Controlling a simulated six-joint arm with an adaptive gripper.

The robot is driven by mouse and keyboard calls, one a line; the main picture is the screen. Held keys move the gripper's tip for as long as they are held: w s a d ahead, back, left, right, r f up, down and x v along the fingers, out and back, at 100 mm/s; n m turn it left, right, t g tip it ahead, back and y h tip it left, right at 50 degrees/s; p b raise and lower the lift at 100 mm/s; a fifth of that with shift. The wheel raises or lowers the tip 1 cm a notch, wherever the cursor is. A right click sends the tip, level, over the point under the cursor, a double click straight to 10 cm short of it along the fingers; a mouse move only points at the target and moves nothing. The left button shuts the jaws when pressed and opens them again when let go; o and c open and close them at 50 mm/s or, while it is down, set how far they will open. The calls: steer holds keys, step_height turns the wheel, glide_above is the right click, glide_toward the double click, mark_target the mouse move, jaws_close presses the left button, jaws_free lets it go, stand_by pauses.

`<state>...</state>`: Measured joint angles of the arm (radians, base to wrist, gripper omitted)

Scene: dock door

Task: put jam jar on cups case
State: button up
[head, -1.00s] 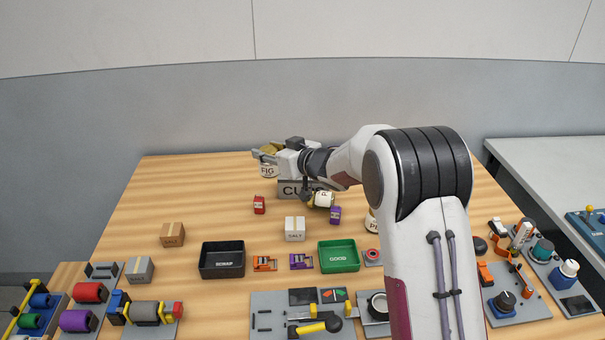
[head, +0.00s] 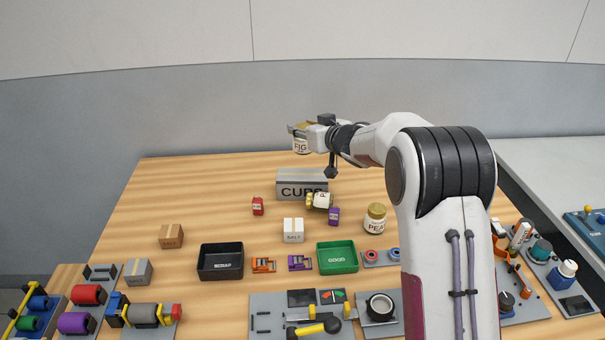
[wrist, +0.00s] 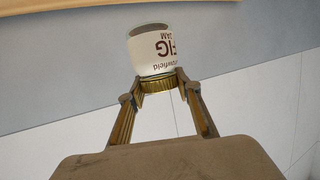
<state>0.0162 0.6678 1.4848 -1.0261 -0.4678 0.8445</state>
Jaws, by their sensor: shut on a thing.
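The fig jam jar (head: 301,146) is white with a gold lid and a "FIG JAM" label. My gripper (head: 301,128) is shut on its lid and holds it upright in the air, near the back edge of the table. In the wrist view the jar (wrist: 153,52) hangs between the fingertips (wrist: 160,86), gripped at the gold lid. The grey cups case (head: 302,177), marked "CUPS", stands on the table below and slightly right of the jar in the head view. Its lettering is partly covered by a lying jar.
A pear jar (head: 375,218) stands to the right. The back left table is clear.

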mark_target(303, 147)
steer(key=shift+f, duration=3.1)
steer(key=shift+f, duration=1.85)
steer(key=shift+f, duration=0.1)
steer(key=o, duration=1.4)
steer(key=shift+f, duration=0.1)
steer(key=shift+c, duration=0.2)
steer(key=shift+r, duration=0.2)
steer(key=v, duration=1.2)
